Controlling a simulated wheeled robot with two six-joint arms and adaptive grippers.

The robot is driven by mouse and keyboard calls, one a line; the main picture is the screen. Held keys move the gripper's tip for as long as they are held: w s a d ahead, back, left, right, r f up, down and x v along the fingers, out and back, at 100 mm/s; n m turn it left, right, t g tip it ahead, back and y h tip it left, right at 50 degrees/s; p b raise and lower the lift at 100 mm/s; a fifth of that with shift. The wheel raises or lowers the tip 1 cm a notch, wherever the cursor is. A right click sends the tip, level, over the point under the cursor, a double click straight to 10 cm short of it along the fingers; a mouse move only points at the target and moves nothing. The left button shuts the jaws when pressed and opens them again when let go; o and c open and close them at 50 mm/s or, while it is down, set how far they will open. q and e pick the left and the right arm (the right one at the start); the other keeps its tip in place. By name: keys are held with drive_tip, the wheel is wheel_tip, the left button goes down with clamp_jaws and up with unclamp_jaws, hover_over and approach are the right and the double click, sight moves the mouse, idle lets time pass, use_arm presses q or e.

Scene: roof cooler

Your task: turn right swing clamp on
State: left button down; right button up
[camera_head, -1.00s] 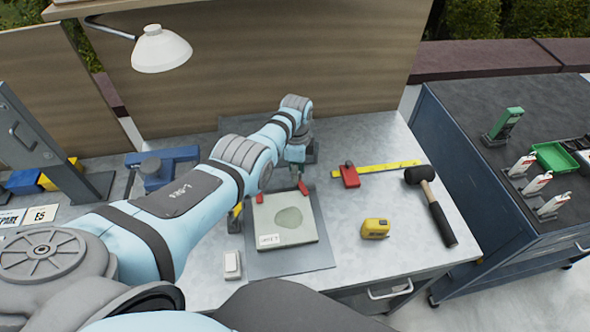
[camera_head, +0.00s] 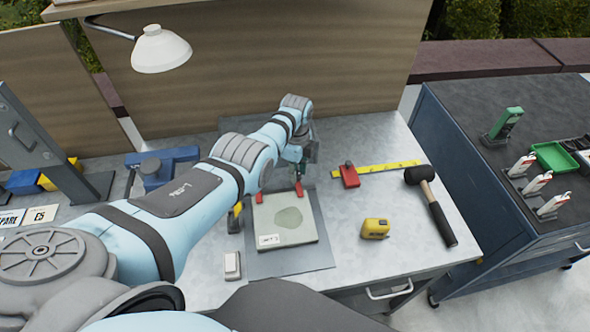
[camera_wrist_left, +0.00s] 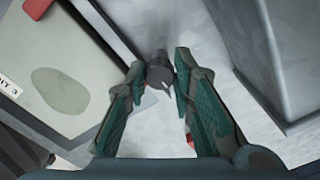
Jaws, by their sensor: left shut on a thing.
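Two red clamp arms show in the head view at the back edge of a pale square unit: the right one (camera_head: 300,188) and the left one (camera_head: 259,198). The unit (camera_head: 273,230) carries a grey-green patch and a label. My left gripper (camera_head: 300,160) is just behind the right clamp arm, partly hidden by my arm. In the left wrist view my left gripper (camera_wrist_left: 160,72) has its fingertips around a dark round knob (camera_wrist_left: 161,71), beside the unit. A red piece (camera_wrist_left: 37,7) shows at the top left there. My right gripper is not in view.
The unit lies on a grey plate (camera_head: 292,263) on the bench. A blue vise (camera_head: 160,167) is at the left.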

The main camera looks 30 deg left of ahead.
use_arm(q)
drive_tip(key=c, duration=1.4)
unclamp_jaws()
drive_tip(key=shift+s+f, duration=0.1)
drive_tip(key=shift+o, duration=0.2)
drive_tip(key=shift+r, duration=0.4)
wheel_tip(320, 180, up, 11)
drive_tip(key=shift+r, duration=0.15)
